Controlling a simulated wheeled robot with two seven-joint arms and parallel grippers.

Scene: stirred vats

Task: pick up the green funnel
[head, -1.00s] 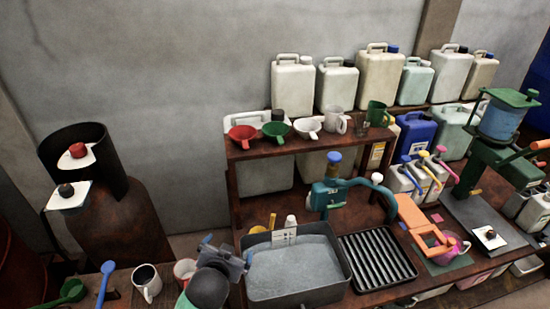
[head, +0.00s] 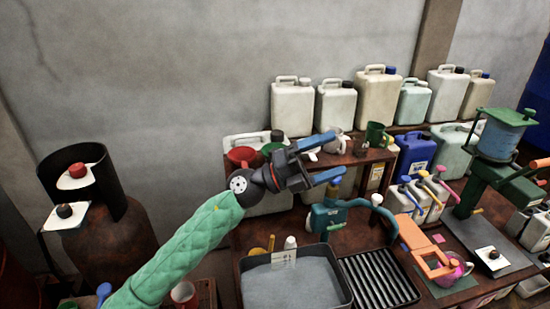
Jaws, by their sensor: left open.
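I see nothing between the fingers. My right gripper is not in view.
Several canisters stand behind. Below are a grey basin (head: 290,285), a ribbed black rack (head: 380,280) and a teal pump (head: 325,216).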

